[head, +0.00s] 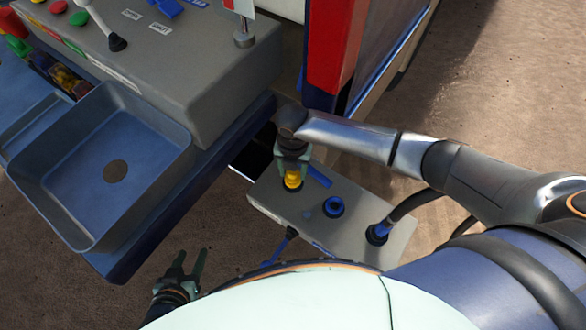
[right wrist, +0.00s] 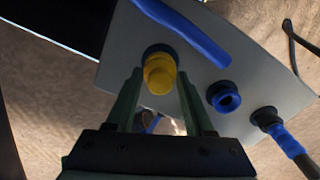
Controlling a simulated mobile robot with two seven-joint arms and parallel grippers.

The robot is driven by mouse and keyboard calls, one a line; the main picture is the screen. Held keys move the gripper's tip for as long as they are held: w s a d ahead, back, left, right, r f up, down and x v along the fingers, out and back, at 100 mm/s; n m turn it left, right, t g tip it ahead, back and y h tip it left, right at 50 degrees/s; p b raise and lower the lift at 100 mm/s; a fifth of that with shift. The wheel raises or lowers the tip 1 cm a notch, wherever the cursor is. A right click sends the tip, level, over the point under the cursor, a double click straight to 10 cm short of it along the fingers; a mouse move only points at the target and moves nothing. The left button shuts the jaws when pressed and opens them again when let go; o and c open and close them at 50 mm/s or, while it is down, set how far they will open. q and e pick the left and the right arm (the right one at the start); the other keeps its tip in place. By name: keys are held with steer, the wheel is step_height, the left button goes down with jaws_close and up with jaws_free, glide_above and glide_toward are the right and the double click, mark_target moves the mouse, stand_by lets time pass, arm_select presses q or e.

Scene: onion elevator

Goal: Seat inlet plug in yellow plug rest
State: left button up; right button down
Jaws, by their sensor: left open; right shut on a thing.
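A yellow stepped, plug-like piece (head: 292,181) stands on the grey box (head: 350,233). In the right wrist view the yellow piece (right wrist: 160,76) rises from a blue ring (right wrist: 154,49) in the box top. I cannot tell whether it is the inlet plug or part of the rest. My right gripper (head: 292,172) is shut on the yellow piece, with one finger on each side of it; the right wrist view shows both fingers (right wrist: 159,78). My left gripper (head: 193,254) is open and empty, left of the box and apart from it.
The box also carries an open blue ring socket (head: 333,207), a blue bar (head: 319,176) and a black hose in a blue fitting (head: 377,234). A blue basin (head: 165,150) and a grey control console (head: 200,80) stand to the left. A red post (head: 335,45) rises behind.

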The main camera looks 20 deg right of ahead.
steer(key=shift+f, duration=0.35)
steer(key=shift+c, duration=1)
jaws_free()
steer(key=shift+r, duration=0.1)
step_height(320, 180, up, 12)
steer(key=p, duration=0.1)
steer(key=shift+r, duration=0.2)
steer(key=shift+s, duration=0.1)
